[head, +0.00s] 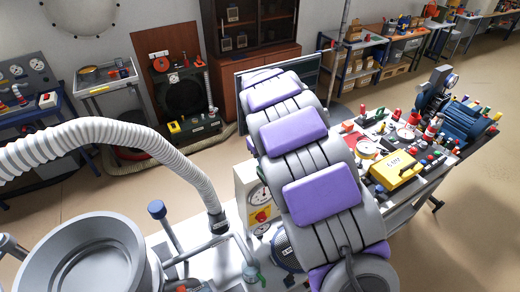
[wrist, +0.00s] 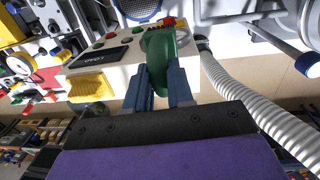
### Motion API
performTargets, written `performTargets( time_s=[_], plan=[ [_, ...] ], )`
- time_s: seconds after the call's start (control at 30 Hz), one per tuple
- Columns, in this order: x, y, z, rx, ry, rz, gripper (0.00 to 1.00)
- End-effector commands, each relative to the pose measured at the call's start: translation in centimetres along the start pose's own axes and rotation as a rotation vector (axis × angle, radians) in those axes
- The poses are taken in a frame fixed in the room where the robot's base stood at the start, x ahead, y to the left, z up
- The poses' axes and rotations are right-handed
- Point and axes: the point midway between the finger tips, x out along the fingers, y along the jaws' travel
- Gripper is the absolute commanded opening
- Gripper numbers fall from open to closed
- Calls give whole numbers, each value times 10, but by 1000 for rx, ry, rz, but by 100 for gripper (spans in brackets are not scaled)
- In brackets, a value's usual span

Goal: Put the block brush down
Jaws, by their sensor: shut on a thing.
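In the wrist view my gripper (wrist: 166,88) has its two blue-grey fingers closed on a rounded green piece, which I take to be the block brush (wrist: 160,50). The green piece stands out past the fingertips, in front of a pale control box (wrist: 120,62). I cannot tell whether it touches the box, and no bristles can be made out. In the head view my purple-padded arm fills the middle, and neither the gripper nor the brush can be made out.
A ribbed white hose (head: 120,140) arches over the left side to a pale machine bench, and shows beside my gripper in the wrist view (wrist: 240,100). A grey round vessel (head: 80,255) stands at bottom left. A crowded table with a yellow box (head: 396,170) is right of my arm.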

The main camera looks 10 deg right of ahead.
Motion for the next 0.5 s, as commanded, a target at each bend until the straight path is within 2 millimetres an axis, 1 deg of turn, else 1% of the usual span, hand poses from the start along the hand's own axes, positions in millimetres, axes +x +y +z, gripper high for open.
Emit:
performTargets(
  time_s=[0.03, 0.2, 0.5],
  plan=[
    [-1, 3, -10, -1, 5, 1, 0],
    [2, 10, -33, -1, 3, 0, 0],
    [7, 21, -69, -2, 3, -1, 0]
  ],
)
